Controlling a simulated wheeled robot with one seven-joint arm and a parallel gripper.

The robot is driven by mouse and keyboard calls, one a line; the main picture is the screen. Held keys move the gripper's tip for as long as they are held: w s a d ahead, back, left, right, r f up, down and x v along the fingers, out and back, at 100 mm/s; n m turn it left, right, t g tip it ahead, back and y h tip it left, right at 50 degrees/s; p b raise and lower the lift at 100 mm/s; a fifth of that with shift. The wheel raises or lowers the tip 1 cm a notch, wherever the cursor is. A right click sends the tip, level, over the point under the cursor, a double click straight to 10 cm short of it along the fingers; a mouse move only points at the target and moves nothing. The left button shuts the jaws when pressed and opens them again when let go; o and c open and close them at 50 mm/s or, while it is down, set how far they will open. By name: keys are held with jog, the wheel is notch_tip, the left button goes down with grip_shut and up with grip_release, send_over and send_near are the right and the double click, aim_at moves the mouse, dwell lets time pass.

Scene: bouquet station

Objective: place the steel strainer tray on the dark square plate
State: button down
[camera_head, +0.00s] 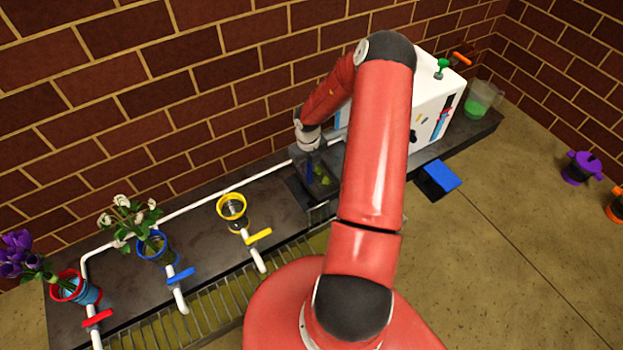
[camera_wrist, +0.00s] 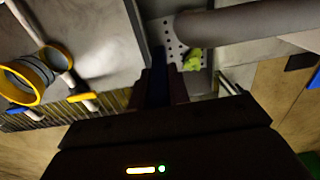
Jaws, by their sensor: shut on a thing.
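The steel strainer tray (camera_wrist: 174,36) is a perforated grey sheet in the wrist view, with a green scrap (camera_wrist: 193,60) on it. A blue upright strip (camera_wrist: 158,62), apparently its handle, stands between the fingers of my gripper (camera_wrist: 159,88), which is shut on it. In the head view my gripper (camera_head: 309,160) points down at a grey basin in the counter, where green bits show. My arm hides part of that area. I cannot tell whether the tray touches the basin floor. A dark square plate (camera_head: 427,188) lies right of my arm, partly under a blue flat piece (camera_head: 442,175).
A white pipe (camera_head: 190,207) runs along the counter (camera_head: 200,245). Red, blue and yellow-rimmed cups (camera_head: 231,206) with valves stand left, two holding flowers. A white box (camera_head: 430,95) and a jug of green liquid (camera_head: 482,100) stand right.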

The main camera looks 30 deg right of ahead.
aim_at(309, 177)
jog(key=shift+f+b, duration=0.4)
jog(key=shift+f, duration=2.6)
jog(key=shift+f, duration=0.1)
jog(key=c, duration=1.3)
grip_release()
